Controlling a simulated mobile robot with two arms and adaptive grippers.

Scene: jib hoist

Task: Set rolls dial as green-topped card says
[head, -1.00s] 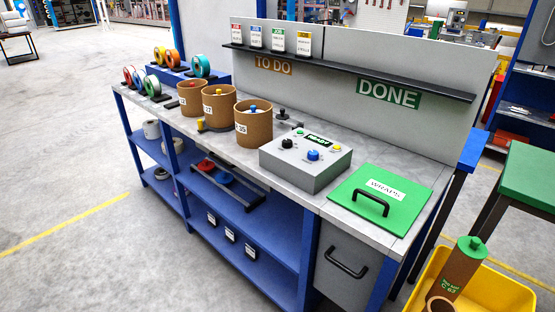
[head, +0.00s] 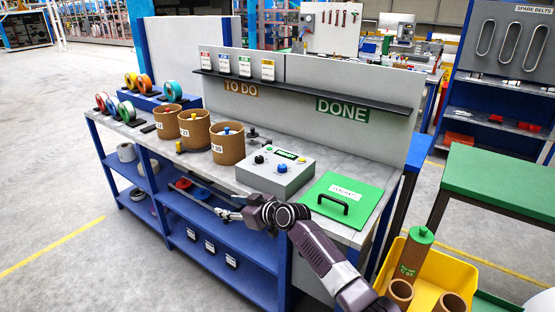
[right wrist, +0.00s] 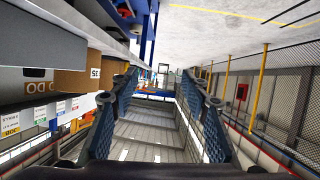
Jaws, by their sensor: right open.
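A grey control box (head: 275,182) stands on the bench with a black knob (head: 259,159), a blue knob (head: 282,168), a yellow button and a green display (head: 286,155). I cannot read which knob is the rolls dial, or its setting. The green-topped card (head: 245,67) stands third from left on the TO DO side of the shelf; its text is too small to read. My right gripper (head: 228,213) is open and empty in front of the bench, left of and lower than the box, apart from it. In the right wrist view its fingers (right wrist: 160,88) are spread. My left gripper is out of view.
Brown tubs (head: 228,150) with coloured knobs stand left of the box. A green WRAPS lid (head: 365,203) with a black handle lies to its right. A yellow bin (head: 450,270) with brown tubes is at the lower right. The floor left of the bench is clear.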

